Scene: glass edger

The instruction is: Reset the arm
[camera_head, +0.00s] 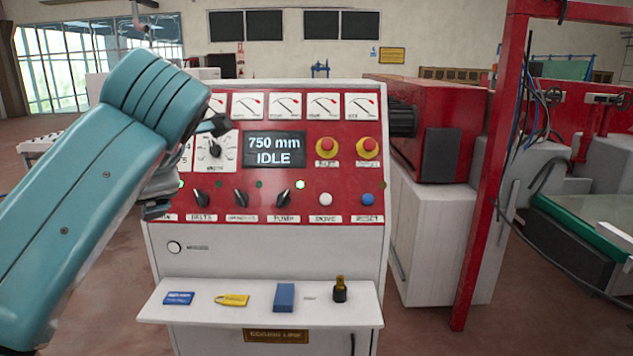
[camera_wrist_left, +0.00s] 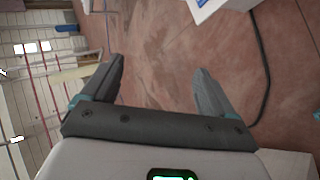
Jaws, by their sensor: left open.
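My left arm (camera_head: 80,205) comes in from the left and stands in front of the left side of the red control panel (camera_head: 230,182). In the left wrist view my left gripper (camera_wrist_left: 160,68) is open, with nothing between its two dark fingers and the brown floor behind them. In the head view the gripper is mostly hidden by the wrist, near the panel's left edge. The display (camera_head: 273,149) reads 750 mm, IDLE. A blue button (camera_head: 367,199) labelled RESET sits at the panel's lower right. My right arm and gripper are not in view.
A red post (camera_head: 490,190) stands to the right. Open floor lies at the lower right.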

